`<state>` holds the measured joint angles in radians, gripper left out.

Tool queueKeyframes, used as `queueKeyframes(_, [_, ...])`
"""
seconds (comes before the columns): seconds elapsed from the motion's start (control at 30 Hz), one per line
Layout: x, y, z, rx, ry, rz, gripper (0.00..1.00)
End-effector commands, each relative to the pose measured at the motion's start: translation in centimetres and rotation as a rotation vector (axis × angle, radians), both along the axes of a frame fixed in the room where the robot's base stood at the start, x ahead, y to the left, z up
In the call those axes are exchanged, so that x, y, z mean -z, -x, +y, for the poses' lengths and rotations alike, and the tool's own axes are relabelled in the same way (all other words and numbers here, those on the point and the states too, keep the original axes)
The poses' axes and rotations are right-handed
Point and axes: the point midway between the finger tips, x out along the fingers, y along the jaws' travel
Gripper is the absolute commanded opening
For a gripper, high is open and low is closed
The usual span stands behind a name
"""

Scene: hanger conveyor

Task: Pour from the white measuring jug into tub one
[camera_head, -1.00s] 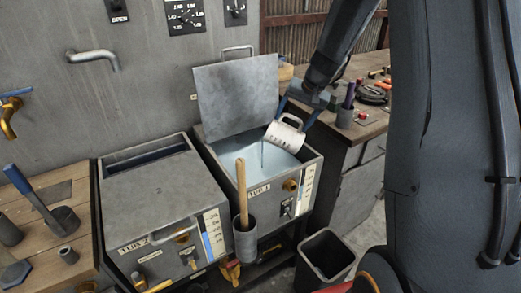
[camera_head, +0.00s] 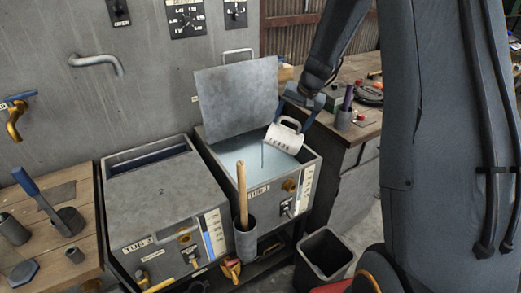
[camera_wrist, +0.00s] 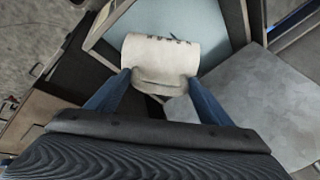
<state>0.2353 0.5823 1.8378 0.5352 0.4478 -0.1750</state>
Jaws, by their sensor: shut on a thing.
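The white measuring jug (camera_head: 284,139) is held over tub one (camera_head: 311,170), tilted with its mouth down to the left. A thin dark stream falls from its lip to the pale liquid (camera_head: 243,160) in the tub. My gripper (camera_head: 299,112) is shut on the jug from above right. In the wrist view, the blue fingers of my gripper (camera_wrist: 158,92) grip both sides of the jug (camera_wrist: 160,60), above the tub's pale liquid (camera_wrist: 190,15). The lid (camera_head: 236,105) of tub one stands open. The inside of the jug is hidden.
Tub two (camera_head: 168,200) stands to the left with its cover partly open. A wooden-handled tool (camera_head: 241,190) stands in a holder at the front between the tubs. A black bin (camera_head: 325,255) is on the floor. A cluttered bench (camera_head: 350,70) is behind right.

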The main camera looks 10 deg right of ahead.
Motion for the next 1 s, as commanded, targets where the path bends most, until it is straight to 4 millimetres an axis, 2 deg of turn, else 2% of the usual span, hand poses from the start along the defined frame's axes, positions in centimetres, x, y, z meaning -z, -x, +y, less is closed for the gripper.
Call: queueKeyframes(1.0, [-0.03, -0.27, 0.50, -0.001, 0.043, 0.017, 0.28])
